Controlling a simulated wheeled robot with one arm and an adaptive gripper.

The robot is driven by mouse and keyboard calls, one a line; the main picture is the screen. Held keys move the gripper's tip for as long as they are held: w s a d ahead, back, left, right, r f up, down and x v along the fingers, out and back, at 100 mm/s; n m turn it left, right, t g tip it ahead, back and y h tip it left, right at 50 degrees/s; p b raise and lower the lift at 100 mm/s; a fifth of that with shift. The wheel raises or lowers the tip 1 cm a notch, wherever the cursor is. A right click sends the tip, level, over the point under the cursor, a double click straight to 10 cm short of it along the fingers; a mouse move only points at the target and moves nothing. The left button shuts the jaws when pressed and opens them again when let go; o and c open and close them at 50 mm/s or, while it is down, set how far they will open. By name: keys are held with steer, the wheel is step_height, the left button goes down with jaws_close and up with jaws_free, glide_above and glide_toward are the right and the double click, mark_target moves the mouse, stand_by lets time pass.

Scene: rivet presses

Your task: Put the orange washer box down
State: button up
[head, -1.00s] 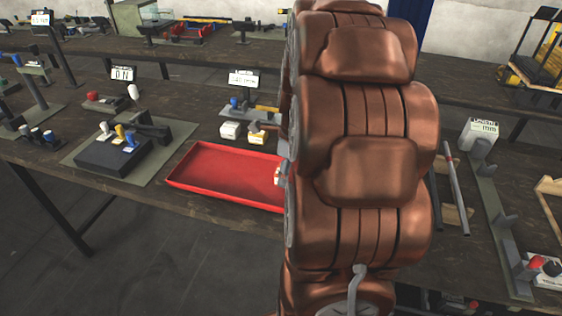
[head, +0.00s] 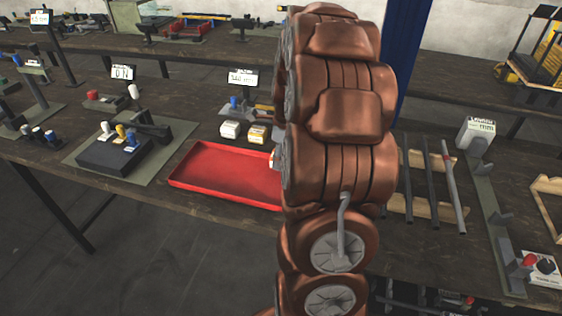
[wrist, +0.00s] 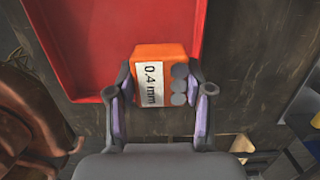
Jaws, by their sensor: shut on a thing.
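The orange washer box (wrist: 158,58) is between the two fingers of my gripper (wrist: 160,84) in the wrist view. Its label reads "0.4 mm" beside several grey discs. My gripper is shut on it. In the wrist view the box overlaps the near edge of a red tray (wrist: 85,45); its height above the tray or table cannot be told. In the head view my copper arm hides the gripper and most or all of the box, just right of the red tray (head: 183,184).
A black press block (head: 108,155) is at left. Dark rods (head: 430,185) on wooden supports lie right of my arm. The visible tray floor is empty.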

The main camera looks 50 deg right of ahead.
steer(key=shift+s+f+p, duration=0.1)
steer(key=shift+f+p, duration=0.2)
steer(key=shift+f, duration=1.05)
steer(key=shift+f, duration=0.1)
steer(key=o, duration=1)
steer(key=shift+c, duration=0.2)
steer(key=r, duration=0.3)
steer(key=r+b, duration=0.1)
steer(key=r, duration=0.3)
steer(key=s+r+b, duration=0.1)
steer(key=r, duration=0.3)
steer(key=shift+d, duration=0.3)
steer(key=shift+s+r, duration=0.1)
steer(key=shift+r, duration=0.5)
